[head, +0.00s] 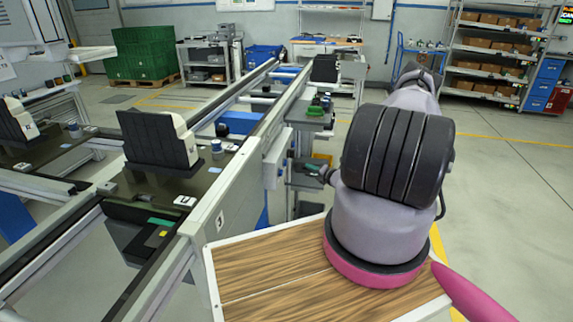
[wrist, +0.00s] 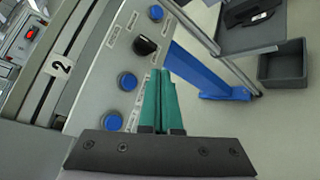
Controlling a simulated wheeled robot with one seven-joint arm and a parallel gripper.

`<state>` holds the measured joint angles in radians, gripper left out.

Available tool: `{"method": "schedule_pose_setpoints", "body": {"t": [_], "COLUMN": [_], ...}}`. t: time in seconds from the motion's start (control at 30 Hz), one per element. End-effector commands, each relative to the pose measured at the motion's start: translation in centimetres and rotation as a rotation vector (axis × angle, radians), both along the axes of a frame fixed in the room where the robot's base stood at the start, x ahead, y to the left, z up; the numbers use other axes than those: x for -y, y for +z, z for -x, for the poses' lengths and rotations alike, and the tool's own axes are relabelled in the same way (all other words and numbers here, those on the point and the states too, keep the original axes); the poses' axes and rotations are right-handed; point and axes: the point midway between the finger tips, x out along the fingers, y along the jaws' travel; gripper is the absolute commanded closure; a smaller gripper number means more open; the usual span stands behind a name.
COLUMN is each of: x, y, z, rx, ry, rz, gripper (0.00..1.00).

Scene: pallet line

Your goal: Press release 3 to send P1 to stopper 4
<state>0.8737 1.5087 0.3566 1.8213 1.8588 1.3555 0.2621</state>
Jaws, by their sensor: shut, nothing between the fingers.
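In the wrist view my gripper (wrist: 160,74) is shut and empty, its two green fingers together. The fingertips appear over the right edge of a pale control panel, just below a black knob (wrist: 145,45). Blue buttons sit on this panel: an upper one (wrist: 156,13), a middle one (wrist: 127,82) and a lower one (wrist: 112,121). I see no finger on a button. Their labels are too small to read. A plate marked 2 (wrist: 61,68) is left of them. In the head view a pallet (head: 180,176) carries a black and cream fixture; its name cannot be read.
Conveyor rails (head: 225,185) run into the distance in the head view. A wood-topped surface (head: 270,270) lies below my arm. A blue leg (wrist: 205,75) and a grey bin (wrist: 283,65) are right of the panel in the wrist view. Open floor lies at right.

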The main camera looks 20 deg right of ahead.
Motion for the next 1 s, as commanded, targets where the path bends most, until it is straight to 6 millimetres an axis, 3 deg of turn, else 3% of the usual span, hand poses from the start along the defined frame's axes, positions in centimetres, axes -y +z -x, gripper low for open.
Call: {"method": "schedule_pose_setpoints", "body": {"t": [0.4,1.0], "x": [-4.6,-5.4], "y": [0.0,0.0], "z": [-3.1,-3.7], "rx": [0.0,0.0], "ry": [0.002,0.0], "rz": [0.001,0.001], "gripper": [1.0,1.0]}}
